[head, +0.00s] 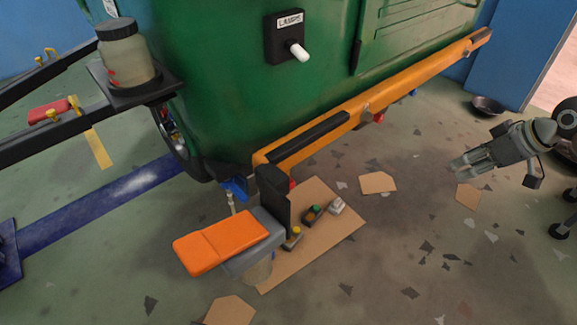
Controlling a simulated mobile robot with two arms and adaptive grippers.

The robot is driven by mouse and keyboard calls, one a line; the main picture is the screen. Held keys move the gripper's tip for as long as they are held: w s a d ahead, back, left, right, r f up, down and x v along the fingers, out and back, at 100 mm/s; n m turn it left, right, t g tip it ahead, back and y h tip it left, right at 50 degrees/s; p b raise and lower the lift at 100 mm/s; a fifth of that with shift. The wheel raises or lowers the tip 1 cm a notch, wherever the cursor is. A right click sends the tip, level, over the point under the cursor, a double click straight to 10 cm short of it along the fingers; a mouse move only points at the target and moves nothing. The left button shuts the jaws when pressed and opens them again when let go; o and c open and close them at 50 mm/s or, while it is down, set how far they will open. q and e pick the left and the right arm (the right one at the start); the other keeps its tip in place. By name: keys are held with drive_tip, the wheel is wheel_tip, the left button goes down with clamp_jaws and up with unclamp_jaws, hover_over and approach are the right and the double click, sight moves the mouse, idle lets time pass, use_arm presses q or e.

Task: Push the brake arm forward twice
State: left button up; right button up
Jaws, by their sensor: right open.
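A green vehicle body (225,85) fills the upper middle of the head view. A long orange beam (400,88) runs along its lower side, with a black strip (318,138) on its near part. An orange pad (222,241) on a grey base stands in front of the beam's near end. No part is marked as the brake arm, so I cannot tell which one it is. My right gripper (460,168) is at the right, open and empty, pointing left. It is apart from the vehicle and the beam. My left gripper is out of view.
A white-knobbed switch (298,50) marked LAMPS is on the green body. A capped jar (125,55) stands on a black bracket at the left. Flat cardboard (340,232) with small parts lies on the floor. A dark bowl (487,106) sits behind my right gripper. The lower-right floor is mostly clear.

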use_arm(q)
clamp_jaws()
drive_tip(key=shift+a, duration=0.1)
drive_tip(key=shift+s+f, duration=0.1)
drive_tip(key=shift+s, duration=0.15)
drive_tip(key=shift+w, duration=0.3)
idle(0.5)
